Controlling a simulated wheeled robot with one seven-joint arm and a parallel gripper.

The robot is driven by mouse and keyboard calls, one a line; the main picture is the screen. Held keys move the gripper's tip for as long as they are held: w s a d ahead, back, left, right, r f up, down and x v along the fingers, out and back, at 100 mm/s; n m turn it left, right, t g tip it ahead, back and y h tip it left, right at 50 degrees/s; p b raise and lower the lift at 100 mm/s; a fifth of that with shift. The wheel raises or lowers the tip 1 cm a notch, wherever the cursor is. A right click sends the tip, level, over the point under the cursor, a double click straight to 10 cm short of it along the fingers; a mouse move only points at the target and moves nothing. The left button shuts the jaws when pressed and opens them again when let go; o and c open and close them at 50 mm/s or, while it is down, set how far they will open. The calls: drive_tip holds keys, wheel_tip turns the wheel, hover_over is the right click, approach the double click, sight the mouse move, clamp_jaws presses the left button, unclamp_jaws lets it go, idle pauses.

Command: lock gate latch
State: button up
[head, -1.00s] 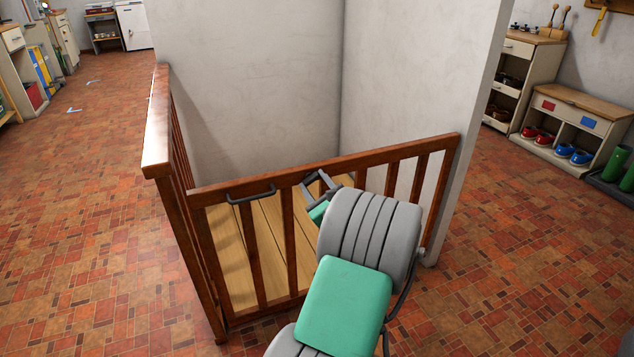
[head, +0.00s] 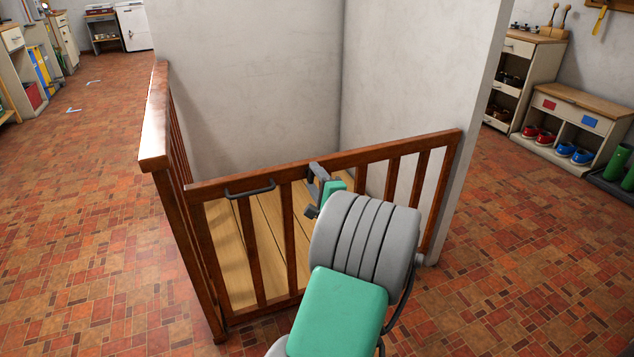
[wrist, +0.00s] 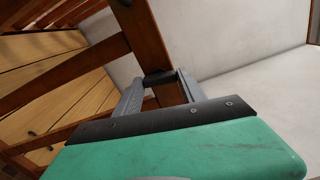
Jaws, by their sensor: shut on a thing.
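A brown wooden gate (head: 390,160) with upright bars spans the front of the enclosure in the head view, between the left corner post (head: 153,160) and the grey wall. Its left end meets the corner with no clear gap visible. A dark bar handle (head: 250,190) is fixed on its top rail, left of my gripper. My gripper (head: 314,191) is at the middle of the rail, its fingers above and below it.
Wooden boards (head: 268,215) lie behind the gate. The grey wall (head: 470,100) stands at its right end. A shoe bench (head: 575,125) stands at far right. The tiled floor (head: 80,230) left of the gate is clear.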

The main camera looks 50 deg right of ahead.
drive_tip(key=shift+n+b, duration=0.3)
drive_tip(key=shift+n, duration=0.6)
drive_tip(key=shift+d, duration=0.1)
drive_tip(key=o, duration=1.4)
drive_tip(key=shift+c, duration=0.2)
drive_tip(key=shift+s, duration=0.1)
drive_tip(key=p+v, duration=0.1)
drive_tip(key=v, duration=0.6)
drive_tip(key=shift+s+a+p, duration=0.25)
drive_tip(key=shift+a+p, duration=0.05)
